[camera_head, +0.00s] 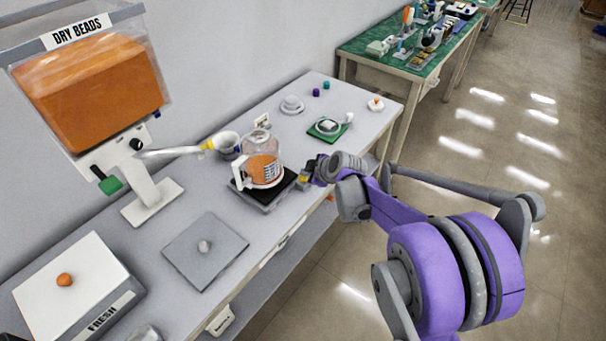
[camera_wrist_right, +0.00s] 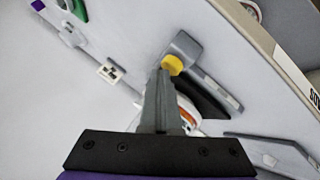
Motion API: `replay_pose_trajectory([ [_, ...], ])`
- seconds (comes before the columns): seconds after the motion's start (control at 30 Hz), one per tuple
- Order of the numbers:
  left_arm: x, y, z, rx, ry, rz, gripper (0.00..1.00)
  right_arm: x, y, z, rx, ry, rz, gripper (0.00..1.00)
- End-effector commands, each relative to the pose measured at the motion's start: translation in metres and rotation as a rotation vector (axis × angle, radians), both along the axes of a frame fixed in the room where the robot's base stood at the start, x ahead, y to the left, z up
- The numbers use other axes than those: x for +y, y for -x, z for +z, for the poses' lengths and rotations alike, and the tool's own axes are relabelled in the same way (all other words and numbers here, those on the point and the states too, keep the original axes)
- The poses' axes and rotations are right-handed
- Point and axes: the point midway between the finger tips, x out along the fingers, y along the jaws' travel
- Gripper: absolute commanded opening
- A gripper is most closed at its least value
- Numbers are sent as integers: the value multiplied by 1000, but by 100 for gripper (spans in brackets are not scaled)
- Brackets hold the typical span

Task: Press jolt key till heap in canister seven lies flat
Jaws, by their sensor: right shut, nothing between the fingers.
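A clear canister (camera_head: 261,160) with a white handle holds orange beads and stands on a dark jolt plate (camera_head: 268,192). A printed scale is on its side; no number seven is legible and the shape of the bead top is unclear. My right gripper (camera_head: 308,176) is at the plate's right end. In the right wrist view its fingers (camera_wrist_right: 160,73) are together and empty, with their tips right beside a round yellow key (camera_wrist_right: 172,65) on a grey block. I cannot tell whether they touch it. My left gripper is not in view.
A "DRY BEADS" hopper (camera_head: 95,85) with a spout stands at the left. A grey lid (camera_head: 205,250) and a white "FRESH" box (camera_head: 75,285) lie nearer. A green-based device (camera_head: 328,128) stands beyond the canister. Bare table lies between the lid and plate.

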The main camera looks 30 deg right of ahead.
Motion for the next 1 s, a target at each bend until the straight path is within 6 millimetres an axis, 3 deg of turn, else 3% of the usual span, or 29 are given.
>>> replay_pose_trajectory([
  [0.53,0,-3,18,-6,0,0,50,0,0,22,0,0,0,0],
  [1.0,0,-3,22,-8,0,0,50,0,0,27,0,0,0,0],
])
